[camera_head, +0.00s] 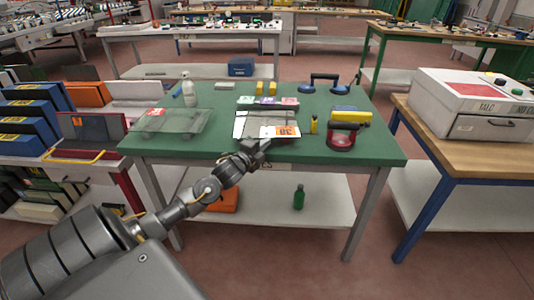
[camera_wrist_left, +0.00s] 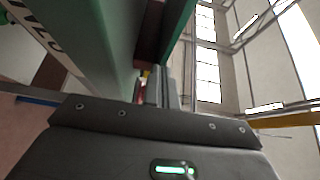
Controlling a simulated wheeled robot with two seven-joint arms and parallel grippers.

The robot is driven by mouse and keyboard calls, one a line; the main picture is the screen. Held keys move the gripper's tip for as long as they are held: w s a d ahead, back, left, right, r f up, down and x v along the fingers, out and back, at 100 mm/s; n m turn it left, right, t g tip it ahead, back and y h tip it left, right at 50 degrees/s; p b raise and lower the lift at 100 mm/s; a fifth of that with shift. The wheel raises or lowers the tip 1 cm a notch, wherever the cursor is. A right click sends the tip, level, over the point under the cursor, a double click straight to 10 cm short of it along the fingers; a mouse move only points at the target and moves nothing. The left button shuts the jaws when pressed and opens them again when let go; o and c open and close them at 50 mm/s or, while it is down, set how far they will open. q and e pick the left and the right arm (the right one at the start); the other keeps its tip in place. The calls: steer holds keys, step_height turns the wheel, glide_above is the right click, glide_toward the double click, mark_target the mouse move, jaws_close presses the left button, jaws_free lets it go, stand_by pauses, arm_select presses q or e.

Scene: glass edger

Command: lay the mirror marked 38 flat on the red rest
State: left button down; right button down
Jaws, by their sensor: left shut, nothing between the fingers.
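The mirror with an orange and white label reading 38 (camera_head: 255,127) lies near the front middle of the green table, in the head view. My left gripper (camera_head: 256,148) is at the table's front edge, just in front of the label. Its fingers are shut and empty; they also show close together in the left wrist view (camera_wrist_left: 160,88). I cannot tell whether they touch the mirror. No red rest can be told clearly; a dark red strip (camera_wrist_left: 150,35) shows above the fingers in the wrist view. My right gripper is not in view.
A clear glass pane (camera_head: 175,121) lies at the table's left. A red suction lifter (camera_head: 342,139), a yellow box (camera_head: 345,115) and a small yellow bottle (camera_head: 314,125) stand right of the mirror. A blue lifter (camera_head: 322,84) and spray bottle (camera_head: 188,92) stand behind. The table's front right corner is bare.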

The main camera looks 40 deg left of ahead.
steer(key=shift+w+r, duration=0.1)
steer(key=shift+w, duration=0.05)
